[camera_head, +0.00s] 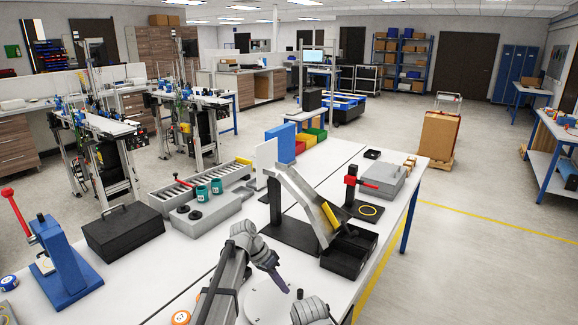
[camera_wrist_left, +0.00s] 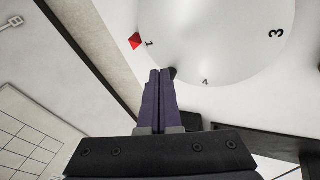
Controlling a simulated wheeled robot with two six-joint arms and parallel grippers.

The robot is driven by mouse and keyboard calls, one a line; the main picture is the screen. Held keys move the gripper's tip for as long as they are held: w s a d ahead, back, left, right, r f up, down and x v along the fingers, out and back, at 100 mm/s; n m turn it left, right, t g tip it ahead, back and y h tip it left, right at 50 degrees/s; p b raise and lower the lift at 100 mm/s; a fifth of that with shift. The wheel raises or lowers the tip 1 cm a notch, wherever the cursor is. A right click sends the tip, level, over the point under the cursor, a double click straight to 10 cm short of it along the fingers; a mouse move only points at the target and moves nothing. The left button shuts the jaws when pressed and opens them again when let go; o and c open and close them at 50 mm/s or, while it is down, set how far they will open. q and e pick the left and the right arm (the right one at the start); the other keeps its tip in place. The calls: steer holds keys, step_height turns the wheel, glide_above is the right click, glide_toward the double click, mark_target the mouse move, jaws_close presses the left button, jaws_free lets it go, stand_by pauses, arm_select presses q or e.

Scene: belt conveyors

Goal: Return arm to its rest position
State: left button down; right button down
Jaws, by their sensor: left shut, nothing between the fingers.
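My left gripper (camera_head: 284,288) comes in from the left over the near part of the white table (camera_head: 318,160). It also shows in the left wrist view (camera_wrist_left: 160,72), with its two dark purple fingers together and nothing between them. It is above the near edge of a round white disc (camera_wrist_left: 215,35) with printed numbers, which also shows in the head view (camera_head: 262,306). At the bottom of the head view is a grey part of my right arm; its fingers cannot be made out clearly.
A black case (camera_head: 122,230) and a blue press (camera_head: 62,262) with a red lever are at left. A red marker (camera_wrist_left: 135,41) sits at the disc's edge.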

arm_select(q)
steer(key=s+n+y, duration=0.1)
steer(key=s, duration=0.4)
steer(key=s+f+y, duration=0.1)
steer(key=s, duration=0.5)
steer(key=s+f+n+y, duration=0.1)
steer(key=s+y, duration=0.1)
steer(key=s, duration=0.4)
steer(key=shift+f+n, duration=0.2)
steer(key=shift+n, duration=0.1)
steer(key=s+a+y, duration=0.1)
steer(key=s, duration=0.2)
steer(key=s+a+n+y, duration=0.1)
steer(key=s, duration=0.1)
steer(key=s+a+n+y, duration=0.1)
steer(key=s, duration=0.2)
steer(key=shift+s+f+t, duration=0.15)
steer(key=shift+s+t, duration=0.15)
steer(key=shift+s, duration=0.05)
steer(key=shift+a, duration=0.15)
